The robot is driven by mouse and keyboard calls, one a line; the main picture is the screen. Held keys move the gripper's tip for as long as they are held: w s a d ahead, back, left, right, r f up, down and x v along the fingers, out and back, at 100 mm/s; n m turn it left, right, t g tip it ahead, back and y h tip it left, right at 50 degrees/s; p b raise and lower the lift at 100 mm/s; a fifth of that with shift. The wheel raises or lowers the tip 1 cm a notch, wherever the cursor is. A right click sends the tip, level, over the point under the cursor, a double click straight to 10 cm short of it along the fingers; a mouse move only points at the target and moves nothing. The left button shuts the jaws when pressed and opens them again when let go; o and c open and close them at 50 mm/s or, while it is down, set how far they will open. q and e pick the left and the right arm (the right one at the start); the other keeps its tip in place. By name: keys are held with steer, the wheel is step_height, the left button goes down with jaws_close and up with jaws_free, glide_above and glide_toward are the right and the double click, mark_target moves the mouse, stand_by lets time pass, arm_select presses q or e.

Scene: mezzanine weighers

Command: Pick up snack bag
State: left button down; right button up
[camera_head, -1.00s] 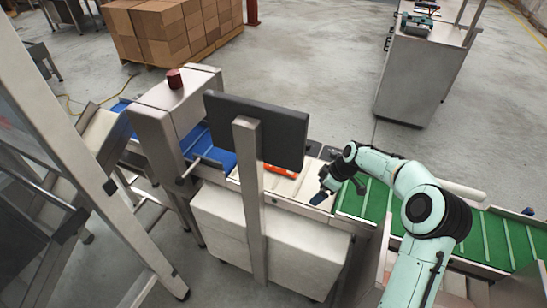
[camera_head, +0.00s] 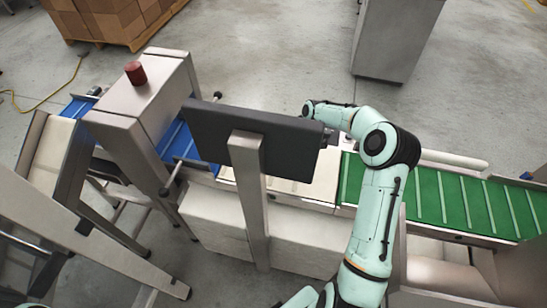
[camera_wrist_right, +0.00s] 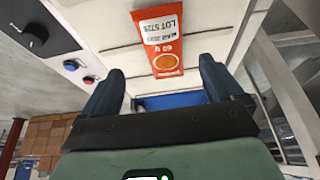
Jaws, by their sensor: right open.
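The snack bag (camera_wrist_right: 163,45) is orange-red with a white label band reading LOT 5728. It lies on the pale weighing belt (camera_wrist_right: 112,35) in the right wrist view. My right gripper (camera_wrist_right: 160,75) is open, with its two dark fingers on either side of the picture below the bag. The bag shows between and beyond the fingertips; nothing is held. In the head view the bag and my right gripper are hidden behind the dark monitor. My left gripper is not in view.
The monitor (camera_head: 250,135) on its post (camera_head: 248,200) stands in front of the belt. A green cleated conveyor (camera_head: 455,200) runs right. A metal housing (camera_head: 145,105) with a red knob spans the blue belt at left. Control buttons (camera_wrist_right: 71,65) sit beside the weighing belt.

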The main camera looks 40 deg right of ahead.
steer(key=shift+x, duration=0.9)
steer(key=shift+a+p+x, duration=0.15)
steer(key=shift+p+x, duration=0.1)
steer(key=shift+x, duration=1.1)
steer(key=shift+a+p+x, duration=0.2)
steer(key=shift+x, duration=1.15)
steer(key=shift+s+r, duration=0.1)
steer(key=c, duration=1.2)
steer(key=shift+c, duration=0.2)
steer(key=shift+r, duration=0.15)
